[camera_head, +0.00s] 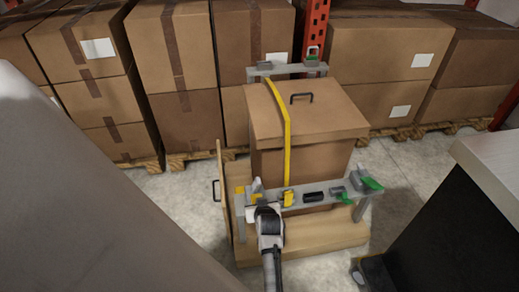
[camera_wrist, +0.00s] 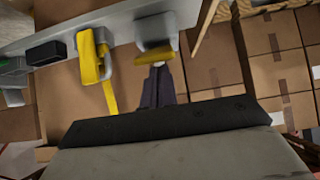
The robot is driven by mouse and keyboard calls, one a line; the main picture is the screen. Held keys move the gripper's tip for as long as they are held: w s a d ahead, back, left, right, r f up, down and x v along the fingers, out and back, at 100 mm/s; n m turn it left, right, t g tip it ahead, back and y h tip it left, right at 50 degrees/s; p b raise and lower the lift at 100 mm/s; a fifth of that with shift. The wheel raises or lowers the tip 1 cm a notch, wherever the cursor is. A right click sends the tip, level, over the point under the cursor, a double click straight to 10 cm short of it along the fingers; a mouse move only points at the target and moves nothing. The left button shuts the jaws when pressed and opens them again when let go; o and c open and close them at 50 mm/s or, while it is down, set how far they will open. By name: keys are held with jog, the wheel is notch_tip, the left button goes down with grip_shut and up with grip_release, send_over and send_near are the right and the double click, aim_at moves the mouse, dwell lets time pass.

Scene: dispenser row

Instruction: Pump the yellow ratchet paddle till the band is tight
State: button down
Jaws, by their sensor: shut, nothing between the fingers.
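A tan carton (camera_head: 305,125) stands behind a grey rail (camera_head: 318,194), with a yellow band (camera_head: 287,150) running over its top and down its front. The band meets a yellow fitting (camera_head: 288,198) on the rail, also visible in the wrist view (camera_wrist: 90,60). Left of it in the head view is a yellow flap (camera_head: 240,191) by a grey block; it looks like the paddle, and shows in the wrist view (camera_wrist: 155,57). My gripper (camera_head: 258,190) is shut and empty, its dark fingers close at the flap; contact is unclear.
A black part (camera_head: 313,197) and green-tabbed fittings (camera_head: 371,183) sit further right on the rail. An upright wooden panel (camera_head: 223,195) stands at the left end. Stacked cartons (camera_head: 180,45) line the back. A dark cabinet with a light top (camera_head: 490,160) stands right.

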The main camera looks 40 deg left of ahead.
jog(key=shift+s+d+f+b, duration=0.1)
jog(key=shift+d+f+b, duration=0.2)
jog(key=shift+b, duration=0.45)
jog(key=shift+f+y, duration=0.2)
jog(key=shift+y, duration=0.1)
jog(key=f+t+y+b, duration=0.1)
jog(key=b, duration=0.2)
jog(key=f+t+b, duration=0.1)
jog(key=b, duration=0.1)
jog(key=s+d+f+y+b, duration=0.1)
jog(key=b, duration=0.2)
jog(key=shift+s+f+t+y+b, duration=0.1)
jog(key=shift+f+t+y+b, duration=0.05)
jog(key=shift+t+y+b, duration=0.2)
jog(key=shift+r+p, duration=0.65)
jog(key=shift+r, duration=0.25)
